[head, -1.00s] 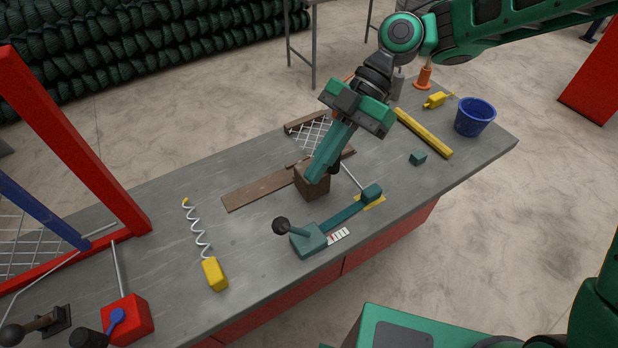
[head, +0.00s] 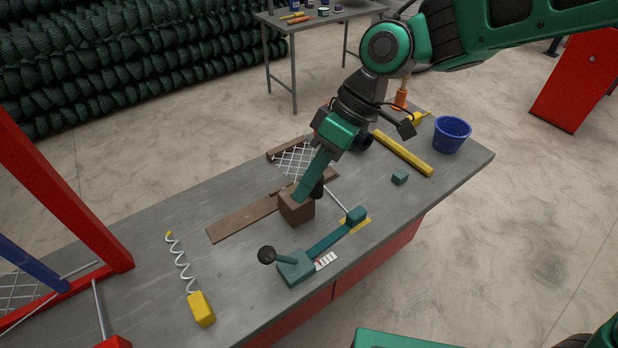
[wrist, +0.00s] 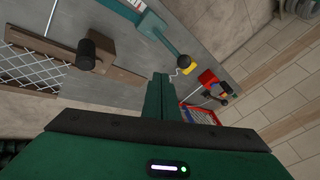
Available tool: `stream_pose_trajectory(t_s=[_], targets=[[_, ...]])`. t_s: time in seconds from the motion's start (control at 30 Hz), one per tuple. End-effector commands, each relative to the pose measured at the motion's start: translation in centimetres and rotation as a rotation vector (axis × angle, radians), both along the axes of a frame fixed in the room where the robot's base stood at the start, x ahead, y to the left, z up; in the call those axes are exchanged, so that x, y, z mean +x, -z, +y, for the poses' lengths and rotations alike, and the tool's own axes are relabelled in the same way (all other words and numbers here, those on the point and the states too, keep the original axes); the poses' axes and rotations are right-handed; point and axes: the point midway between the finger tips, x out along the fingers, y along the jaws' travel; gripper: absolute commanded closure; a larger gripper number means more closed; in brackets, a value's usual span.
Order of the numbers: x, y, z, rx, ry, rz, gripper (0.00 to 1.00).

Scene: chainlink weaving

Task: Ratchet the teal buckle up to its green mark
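The teal buckle (head: 295,268) lies near the bench's front edge, with a lever ending in a black knob (head: 267,255) raised to the left. A teal strap (head: 328,238) runs from it to a teal block (head: 355,214) on a yellow patch. A small marked scale (head: 326,261) lies beside the buckle; I cannot make out a green mark on it. The wrist view also shows the buckle (wrist: 152,24) and its lever knob (wrist: 183,61) beyond my fingers. My gripper (head: 303,192) points down over the brown block, apart from the buckle. Its fingers (wrist: 160,80) are together, with nothing visible between them.
A brown block (head: 296,208) with a dark knob (head: 318,188) stands behind the buckle, near a brown board (head: 245,218) and wire mesh (head: 294,160). A yellow-ended spring (head: 201,308) lies left. A loose teal cube (head: 400,178) and blue bucket (head: 452,134) are right.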

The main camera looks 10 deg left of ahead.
Motion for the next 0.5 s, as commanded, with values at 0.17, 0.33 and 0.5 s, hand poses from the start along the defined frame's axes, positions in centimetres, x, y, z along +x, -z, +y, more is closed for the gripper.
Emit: stream_pose_trajectory(t_s=[0.17,0.33,0.5], targets=[[-1.2,3.1,1.4,-0.003,-0.004,0.004,1.0],[-2.1,5.7,2.6,-0.003,-0.005,0.003,1.0],[-4.4,6.1,3.1,0.0,-0.004,0.001,1.0]])
